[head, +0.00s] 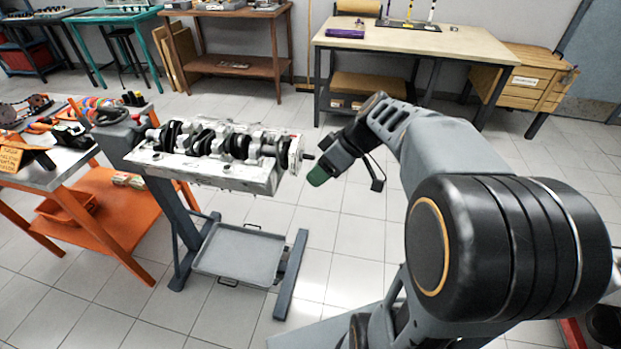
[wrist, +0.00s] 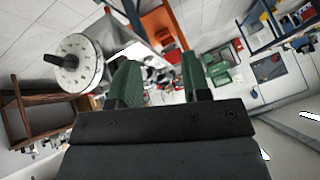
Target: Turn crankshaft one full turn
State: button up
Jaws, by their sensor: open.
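The crankshaft (head: 237,147), with black and pale sections, lies along the top of a pale engine block (head: 215,176) held on a grey stand. At the block's right end is a round white disc (head: 295,152) with a short stub pointing right. In the wrist view the disc (wrist: 78,64) shows at left with dark marks around its rim and the stub at its centre. My gripper (head: 318,176) is just right of the block's end, apart from the disc. In the wrist view its green fingers (wrist: 153,84) are spread, with nothing between them.
A grey drip tray (head: 240,254) sits low on the stand. An orange-framed bench (head: 95,200) with tools and parts stands close at left. A workbench (head: 415,42) and wooden drawers (head: 530,78) stand at the back right. The tiled floor right of the stand is partly clear.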

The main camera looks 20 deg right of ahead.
jog(key=w+d+f+n+t+y+b, duration=0.3)
jog(key=w+d+f+n+y+b, duration=0.25)
jog(key=w+f+b, duration=0.25)
jog(key=n+t+y+b, duration=0.3)
jog(key=n+t+b, duration=0.1)
jog(key=n+b, duration=0.25)
send_near(314, 158)
jog(key=shift+n, duration=0.3)
jog(key=x, duration=1.1)
jog(key=shift+w+d+f, duration=0.2)
jog(key=shift+w+f, duration=0.1)
grip_shut()
